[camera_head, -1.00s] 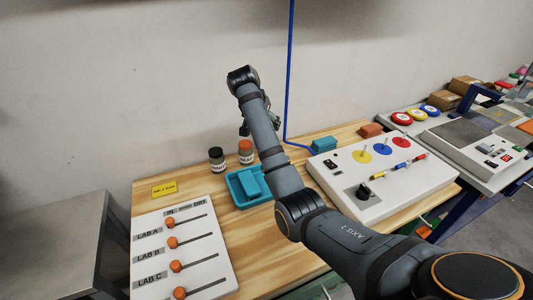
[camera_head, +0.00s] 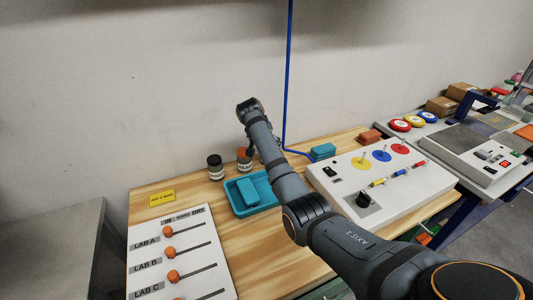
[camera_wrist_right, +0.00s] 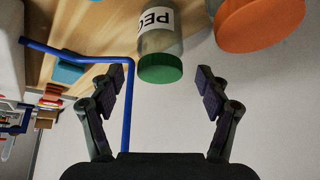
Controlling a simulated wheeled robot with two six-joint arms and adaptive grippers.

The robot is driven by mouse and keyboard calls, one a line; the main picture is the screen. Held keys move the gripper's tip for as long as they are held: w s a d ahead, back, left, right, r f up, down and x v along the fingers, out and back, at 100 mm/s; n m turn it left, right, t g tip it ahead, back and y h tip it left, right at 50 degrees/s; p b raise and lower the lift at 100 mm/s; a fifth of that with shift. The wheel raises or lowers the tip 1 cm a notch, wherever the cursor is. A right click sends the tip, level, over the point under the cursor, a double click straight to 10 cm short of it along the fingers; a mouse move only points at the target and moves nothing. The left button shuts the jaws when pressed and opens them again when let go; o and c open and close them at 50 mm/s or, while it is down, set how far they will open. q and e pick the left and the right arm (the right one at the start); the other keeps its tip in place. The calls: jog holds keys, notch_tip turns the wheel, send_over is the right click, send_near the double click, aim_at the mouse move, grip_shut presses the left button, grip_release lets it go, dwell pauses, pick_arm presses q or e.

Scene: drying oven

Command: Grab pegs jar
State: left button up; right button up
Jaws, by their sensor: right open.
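The pegs jar (camera_wrist_right: 158,40), clear with a white label reading "PEG" and a green lid (camera_wrist_right: 160,69), shows in the right wrist view at the top middle. In the head view I cannot make it out; my right arm covers that spot. My right gripper (camera_wrist_right: 161,86) is open, its two fingers apart on either side of the line to the jar. The green lid lies at the fingertips' opening, and no finger is seen touching it. My left gripper is not in view.
A jar with an orange lid (camera_wrist_right: 258,25) stands close beside the pegs jar. A black-lidded jar (camera_head: 215,168) stands further left. A blue tray (camera_head: 233,199), a switch panel (camera_head: 385,175) and a slider board (camera_head: 205,270) share the wooden table. A blue cable (camera_head: 288,80) runs down the wall.

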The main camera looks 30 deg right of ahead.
jog(key=shift+x, duration=1.1)
jog(key=shift+s+r, duration=0.1)
jog(key=shift+c, duration=0.8)
jog(key=c, duration=1)
jog(key=shift+c, duration=0.5)
